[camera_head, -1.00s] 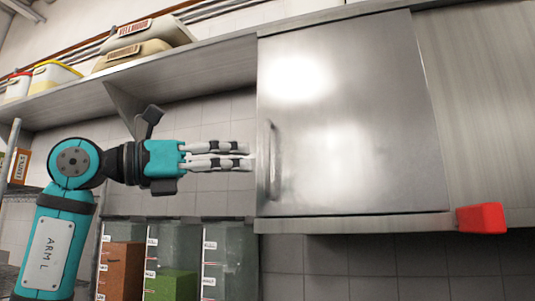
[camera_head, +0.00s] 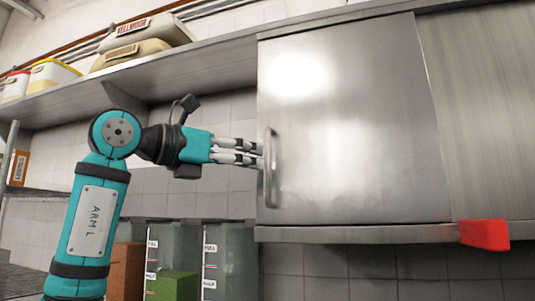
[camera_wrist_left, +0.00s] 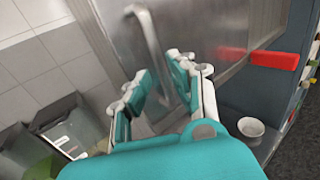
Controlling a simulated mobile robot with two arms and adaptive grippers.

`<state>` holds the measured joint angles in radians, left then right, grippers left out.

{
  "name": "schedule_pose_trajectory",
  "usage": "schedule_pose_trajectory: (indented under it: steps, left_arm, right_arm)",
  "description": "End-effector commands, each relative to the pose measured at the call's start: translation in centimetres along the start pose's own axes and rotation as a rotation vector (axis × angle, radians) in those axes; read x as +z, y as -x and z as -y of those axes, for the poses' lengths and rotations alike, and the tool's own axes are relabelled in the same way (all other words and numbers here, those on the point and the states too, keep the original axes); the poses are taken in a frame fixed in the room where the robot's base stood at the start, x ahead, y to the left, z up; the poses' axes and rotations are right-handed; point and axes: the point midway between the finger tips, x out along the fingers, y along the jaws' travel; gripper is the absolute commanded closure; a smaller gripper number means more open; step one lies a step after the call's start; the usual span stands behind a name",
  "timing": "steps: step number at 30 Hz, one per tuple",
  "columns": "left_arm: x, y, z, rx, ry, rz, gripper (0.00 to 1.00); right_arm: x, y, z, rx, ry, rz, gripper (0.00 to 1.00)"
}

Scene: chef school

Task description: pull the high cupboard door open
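The high cupboard door (camera_head: 350,120) is a brushed-metal panel that looks shut, with a vertical metal bar handle (camera_head: 270,168) near its left edge. My left gripper (camera_head: 260,154) comes in from the left, with its fingertips at the handle. In the left wrist view the two fingers (camera_wrist_left: 158,80) are apart, and the handle (camera_wrist_left: 152,42) runs down from the top towards the gap between them. I cannot tell whether the fingers touch the handle. My right gripper is not in view.
A red block-like object (camera_head: 485,234) sticks out at the cupboard's lower right edge. A shelf (camera_head: 190,75) left of the door carries containers (camera_head: 138,52). Tall bins (camera_head: 230,262) stand below. A white bowl (camera_wrist_left: 250,127) shows lower down in the wrist view.

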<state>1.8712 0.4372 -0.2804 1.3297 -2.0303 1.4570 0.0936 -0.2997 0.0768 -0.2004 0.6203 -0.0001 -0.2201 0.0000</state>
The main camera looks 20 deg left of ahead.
Motion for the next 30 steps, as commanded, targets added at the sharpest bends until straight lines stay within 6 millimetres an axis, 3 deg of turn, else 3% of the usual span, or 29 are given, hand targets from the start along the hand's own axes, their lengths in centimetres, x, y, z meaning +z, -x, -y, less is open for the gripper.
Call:
schedule_pose_trajectory:
  steps: [3, 9, 20, 26, 30]
  left_arm:
    - [0.2, -2.4, 0.1, -0.002, 0.001, -0.002, 0.77]
    - [0.1, -4.6, 0.0, -0.001, 0.000, -0.001, 0.77]
    - [0.0, -5.2, 0.0, 0.000, 0.000, 0.001, 0.77]
    - [0.0, -5.1, 0.0, 0.000, 0.000, 0.001, 1.00]
    - [0.0, -5.1, 0.0, 0.000, -0.001, 0.001, 1.00]
  right_arm:
    - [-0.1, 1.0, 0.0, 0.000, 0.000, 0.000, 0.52]
    - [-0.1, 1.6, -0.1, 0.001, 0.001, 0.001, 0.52]
    - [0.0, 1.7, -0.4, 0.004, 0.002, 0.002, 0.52]
    - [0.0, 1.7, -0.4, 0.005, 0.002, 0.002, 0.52]
    - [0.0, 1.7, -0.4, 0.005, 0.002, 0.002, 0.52]
